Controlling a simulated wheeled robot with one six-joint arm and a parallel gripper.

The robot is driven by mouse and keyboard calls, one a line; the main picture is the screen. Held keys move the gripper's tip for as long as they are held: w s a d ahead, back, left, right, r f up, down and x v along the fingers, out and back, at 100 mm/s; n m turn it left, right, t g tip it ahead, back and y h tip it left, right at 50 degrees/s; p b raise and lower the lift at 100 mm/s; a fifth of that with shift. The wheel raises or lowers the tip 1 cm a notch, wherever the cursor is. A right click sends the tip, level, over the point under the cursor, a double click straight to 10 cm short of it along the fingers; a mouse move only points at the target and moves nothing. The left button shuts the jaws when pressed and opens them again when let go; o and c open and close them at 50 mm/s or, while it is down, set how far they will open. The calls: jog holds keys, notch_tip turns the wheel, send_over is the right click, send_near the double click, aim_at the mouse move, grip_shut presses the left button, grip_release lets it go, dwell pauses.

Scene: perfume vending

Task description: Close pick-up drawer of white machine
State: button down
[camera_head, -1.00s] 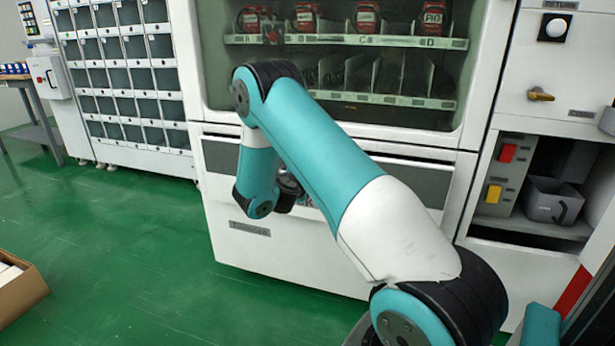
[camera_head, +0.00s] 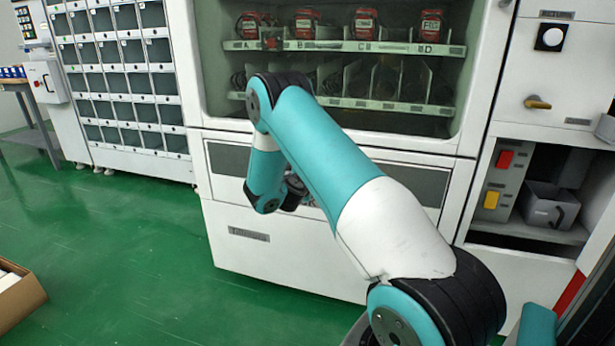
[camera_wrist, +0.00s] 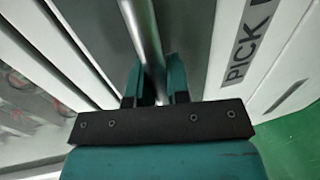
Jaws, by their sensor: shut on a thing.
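The white machine (camera_head: 300,270) stands in front of me in the head view. Its pick-up drawer front (camera_head: 225,160), with a dark panel, spans the machine below the product window, and my arm covers its middle. In the wrist view, my gripper (camera_wrist: 154,88) is shut on the drawer's metal bar handle (camera_wrist: 144,28). The dark drawer panel (camera_wrist: 192,35) lies behind the handle, with a partly cut-off "PICK" label (camera_wrist: 250,45) to the right. The gripper is hidden behind my arm in the head view. How far the drawer stands out cannot be told.
Red items (camera_head: 305,22) stand on shelves behind the machine's window. To the right is a cabinet with red and yellow buttons and a grey bin (camera_head: 550,203). A locker rack (camera_head: 125,80) stands left. The green floor (camera_head: 120,250) is clear except for a cardboard box (camera_head: 20,298).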

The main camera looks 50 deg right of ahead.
jog(key=c, duration=1.1)
grip_release()
jog(key=shift+d+r, duration=0.1)
jog(key=shift+d, duration=0.15)
jog(key=shift+a, duration=0.15)
jog(key=p+v, duration=0.2)
jog(key=v, duration=1.5)
jog(key=shift+a, duration=0.25)
